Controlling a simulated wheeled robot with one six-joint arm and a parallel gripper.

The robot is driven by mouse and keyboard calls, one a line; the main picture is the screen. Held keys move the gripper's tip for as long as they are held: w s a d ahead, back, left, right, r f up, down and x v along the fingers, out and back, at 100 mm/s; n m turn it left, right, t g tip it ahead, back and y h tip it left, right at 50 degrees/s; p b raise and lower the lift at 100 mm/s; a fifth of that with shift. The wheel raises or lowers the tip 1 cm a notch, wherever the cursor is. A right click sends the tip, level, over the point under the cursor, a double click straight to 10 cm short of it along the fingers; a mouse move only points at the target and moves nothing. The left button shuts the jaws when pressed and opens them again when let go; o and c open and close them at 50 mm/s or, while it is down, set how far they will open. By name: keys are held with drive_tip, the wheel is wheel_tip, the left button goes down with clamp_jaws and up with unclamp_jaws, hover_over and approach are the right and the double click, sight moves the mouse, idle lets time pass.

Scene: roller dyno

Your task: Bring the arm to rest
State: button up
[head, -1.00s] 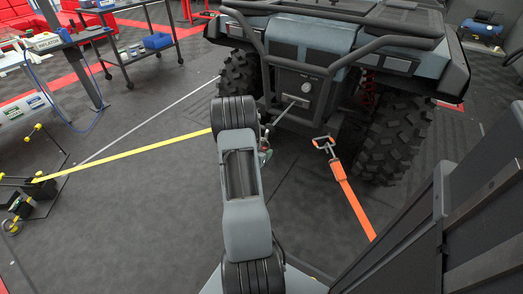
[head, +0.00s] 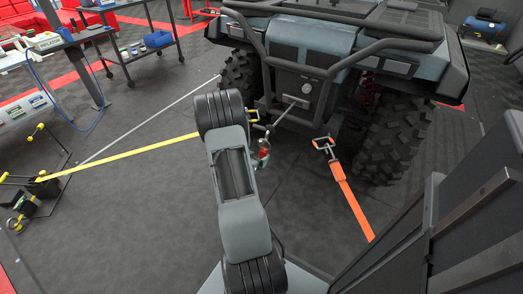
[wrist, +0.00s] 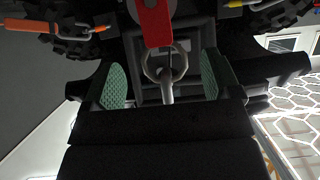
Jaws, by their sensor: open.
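My arm (head: 237,175) reaches forward from the bottom of the head view toward the front of a blue-grey quad bike (head: 320,40). My gripper (wrist: 163,78) is open in the wrist view, with a green textured pad on each side. A metal hook or ring (wrist: 166,72) and a red tab (wrist: 155,20) show between the pads in the picture. I cannot tell how far they are from the pads; neither pad visibly touches them. In the head view my arm hides most of the gripper, and a small red piece (head: 263,154) shows beside it.
A yellow strap (head: 125,152) runs left to a floor anchor (head: 25,200). An orange strap (head: 350,200) with a metal hook (head: 324,144) lies to the right. A trolley (head: 140,45) stands at the back left. The floor left of my arm is mostly clear.

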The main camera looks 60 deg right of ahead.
drive_tip(key=p+v, duration=0.1)
drive_tip(key=v, duration=0.6)
drive_tip(key=w+a+r+n+t+y+p, duration=0.4)
drive_tip(key=w+a+r+t+p, duration=0.3)
drive_tip(key=w+r, duration=0.45)
drive_tip(key=w+a+r+n+t+y+p, duration=0.25)
drive_tip(key=a+r+n+y+p, duration=0.5)
drive_tip(key=a+r, duration=0.75)
drive_tip(key=s+a+r+n+g+y+p, duration=0.1)
drive_tip(key=s+a+r+n+p, duration=0.1)
drive_tip(key=s+a+r+p, duration=0.3)
drive_tip(key=s+a+r+n+g+y+p, duration=0.15)
drive_tip(key=a+r+p, duration=0.25)
drive_tip(key=r, duration=0.4)
drive_tip(key=s+a+r+n+g+p, duration=0.2)
drive_tip(key=s+r+n+g+p, duration=0.1)
drive_tip(key=s+r, duration=0.4)
drive_tip(key=shift+s+a+r+p, duration=0.2)
drive_tip(key=shift+s+p, duration=0.55)
drive_tip(key=shift+p, duration=0.05)
